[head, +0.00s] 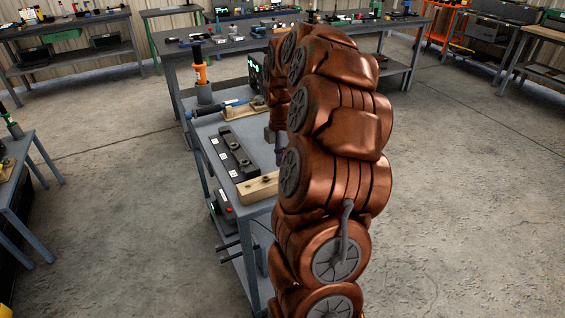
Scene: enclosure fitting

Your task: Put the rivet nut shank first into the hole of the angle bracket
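My copper-coloured arm fills the middle of the head view and hides the right part of the grey workbench (205,128). Part of my gripper (279,150) shows at the arm's left edge, pointing down over the bench. Its fingertips are too small and too covered to tell whether they are open or hold anything. A dark strip (226,148) with white labels and small metal pieces lies on the bench to the left of the gripper. I cannot make out which piece is the rivet nut. The angle bracket cannot be told apart either.
A pale wooden block (258,187) lies at the bench's near edge. Behind the strip are a blue-and-black tool (220,108), a wooden board (245,109) and an orange-and-black bottle-like tool (200,70). Other benches stand behind; the floor at right is clear.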

